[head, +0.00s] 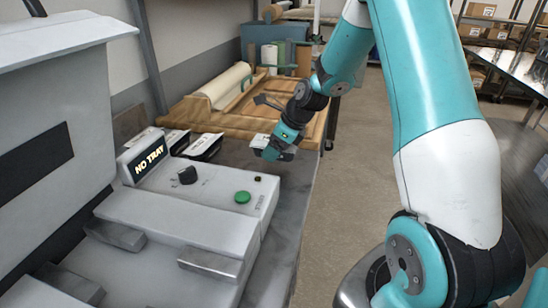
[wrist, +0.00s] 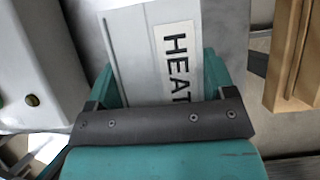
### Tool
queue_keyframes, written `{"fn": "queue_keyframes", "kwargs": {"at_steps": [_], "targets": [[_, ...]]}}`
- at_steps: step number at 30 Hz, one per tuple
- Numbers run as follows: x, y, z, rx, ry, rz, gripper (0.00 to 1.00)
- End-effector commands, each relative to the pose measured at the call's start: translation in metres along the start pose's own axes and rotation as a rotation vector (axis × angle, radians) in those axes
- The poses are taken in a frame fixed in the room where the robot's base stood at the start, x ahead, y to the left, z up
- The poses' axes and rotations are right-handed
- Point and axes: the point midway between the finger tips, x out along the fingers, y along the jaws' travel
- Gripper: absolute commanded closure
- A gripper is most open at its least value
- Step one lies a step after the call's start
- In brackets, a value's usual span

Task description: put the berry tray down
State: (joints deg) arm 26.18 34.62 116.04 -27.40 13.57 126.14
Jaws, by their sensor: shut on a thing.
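My gripper (head: 275,150) is beyond the far right corner of a sealing machine, low over the grey bench. In the wrist view its teal fingers (wrist: 162,80) are shut on a pale grey ribbed block (wrist: 130,60) with a white label whose visible letters read "HEAT". The rest of the label is hidden by the gripper. Whether the block touches the bench cannot be told. No berry tray can be made out in either view.
A wooden board (head: 200,117) with a paper roll (head: 228,84) lies at the bench's far end. The machine has a green button (head: 242,197) and black knob (head: 187,175). Bare bench (head: 285,215) runs along its right side.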

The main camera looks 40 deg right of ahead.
Motion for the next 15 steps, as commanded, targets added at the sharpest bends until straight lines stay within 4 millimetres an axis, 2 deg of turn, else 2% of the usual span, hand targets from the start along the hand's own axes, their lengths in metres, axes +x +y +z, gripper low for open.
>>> {"fn": "queue_keyframes", "kwargs": {"at_steps": [7,15], "targets": [[0.031,0.001,-0.018,0.001,0.002,0.003,0.55],[0.034,0.000,-0.019,-0.001,0.000,0.000,0.55]]}}
